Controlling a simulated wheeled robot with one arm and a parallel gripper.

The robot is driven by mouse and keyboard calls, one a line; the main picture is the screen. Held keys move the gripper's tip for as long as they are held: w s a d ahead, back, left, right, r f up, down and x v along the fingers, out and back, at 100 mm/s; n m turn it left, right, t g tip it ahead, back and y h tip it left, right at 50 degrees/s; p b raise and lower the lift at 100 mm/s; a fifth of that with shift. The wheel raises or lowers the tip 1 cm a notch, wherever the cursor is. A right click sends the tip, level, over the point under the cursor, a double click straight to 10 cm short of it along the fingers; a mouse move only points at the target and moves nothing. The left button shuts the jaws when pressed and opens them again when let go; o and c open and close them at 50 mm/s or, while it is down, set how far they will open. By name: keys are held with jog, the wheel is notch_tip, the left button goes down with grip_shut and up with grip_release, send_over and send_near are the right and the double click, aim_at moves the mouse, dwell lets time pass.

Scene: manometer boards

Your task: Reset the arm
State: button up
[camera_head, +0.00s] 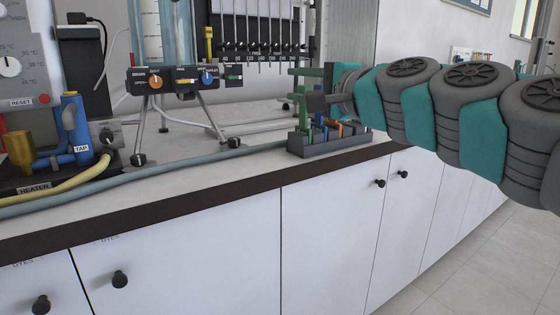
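My arm, in teal and grey segments, reaches in from the right edge and ends in my gripper (312,88) above the front edge of the bench. Green and dark grey parts at its tip overlap the view of a small grey rack (335,145) standing on the bench. The rack holds several upright green, blue and orange pieces. The gripper's fingers blend with the green pieces behind or below them, so I cannot tell whether it is open or holding anything.
A white-topped bench (235,175) over white cupboards runs across the view. At left are a heater unit (35,188) with a blue tap (76,128) and hoses. A manometer board (262,30) and a stand with coloured knobs (185,80) are behind. Floor (470,265) is clear at lower right.

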jog(key=s+a+f+n+g+h, duration=0.2)
jog(key=s+f+n+g, duration=0.3)
jog(key=f, duration=0.8)
jog(key=s+a+f+n+g+h, duration=0.1)
jog(key=s+f+n+g, duration=0.25)
jog(key=s+f, duration=0.75)
jog(key=s+d+f+n+g+h, duration=0.1)
jog(key=s+d+f+g+h, duration=0.2)
jog(key=s+d+f, duration=0.4)
jog(key=s+d+f+n+g+h, duration=0.2)
jog(key=s+d+f+g+h, duration=0.2)
jog(key=s+d+f, duration=0.4)
jog(key=s+f+g, duration=0.1)
jog(key=s+f, duration=0.3)
jog(key=f, duration=0.2)
jog(key=shift+w+a+f, duration=0.1)
